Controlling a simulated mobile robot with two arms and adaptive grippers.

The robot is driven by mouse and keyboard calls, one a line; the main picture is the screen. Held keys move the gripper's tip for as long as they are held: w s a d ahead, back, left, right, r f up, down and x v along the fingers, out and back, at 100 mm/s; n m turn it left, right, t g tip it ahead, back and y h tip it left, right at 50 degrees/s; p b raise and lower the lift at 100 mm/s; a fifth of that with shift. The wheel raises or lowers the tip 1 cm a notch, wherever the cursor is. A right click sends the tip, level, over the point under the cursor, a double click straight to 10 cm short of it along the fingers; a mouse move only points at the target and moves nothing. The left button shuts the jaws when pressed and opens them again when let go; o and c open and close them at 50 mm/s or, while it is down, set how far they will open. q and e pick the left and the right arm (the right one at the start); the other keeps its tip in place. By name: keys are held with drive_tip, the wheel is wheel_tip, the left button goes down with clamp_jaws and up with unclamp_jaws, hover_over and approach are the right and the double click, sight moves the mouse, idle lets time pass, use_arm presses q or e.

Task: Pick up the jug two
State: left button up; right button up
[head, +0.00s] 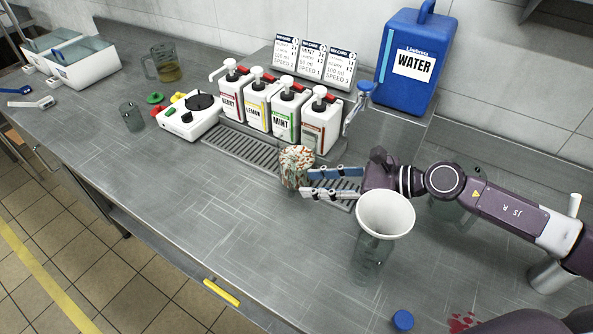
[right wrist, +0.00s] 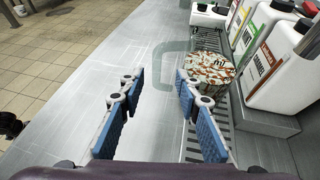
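A clear jug with speckled red, green and white contents (head: 297,168) stands at the front edge of the drip grate. No number that marks it as jug two is readable. In the right wrist view the speckled contents (right wrist: 208,69) and the jug's clear handle (right wrist: 157,62) show ahead of the fingers. My right gripper (head: 309,182) is open and empty, low beside the jug; its fingers (right wrist: 160,78) point at the handle, which shows between the fingertips. Contact cannot be told. Another glass jug (head: 166,66) with amber liquid stands at the back left. My left gripper is out of view.
A white funnel (head: 385,214) over a clear glass (head: 367,262) stands close in front of my right wrist. Labelled dispensers (head: 286,112) stand behind the drip grate (head: 246,148), with a blue water container (head: 412,62) at right.

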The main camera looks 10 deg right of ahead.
sight(290, 184)
drive_tip(key=p+x, duration=0.3)
drive_tip(key=x, duration=0.3)
drive_tip(key=shift+s+a, duration=0.15)
drive_tip(key=shift+a, duration=0.05)
drive_tip(key=shift+a+f, duration=0.2)
drive_tip(key=shift+c, duration=0.2)
clamp_jaws()
drive_tip(key=shift+r, duration=0.15)
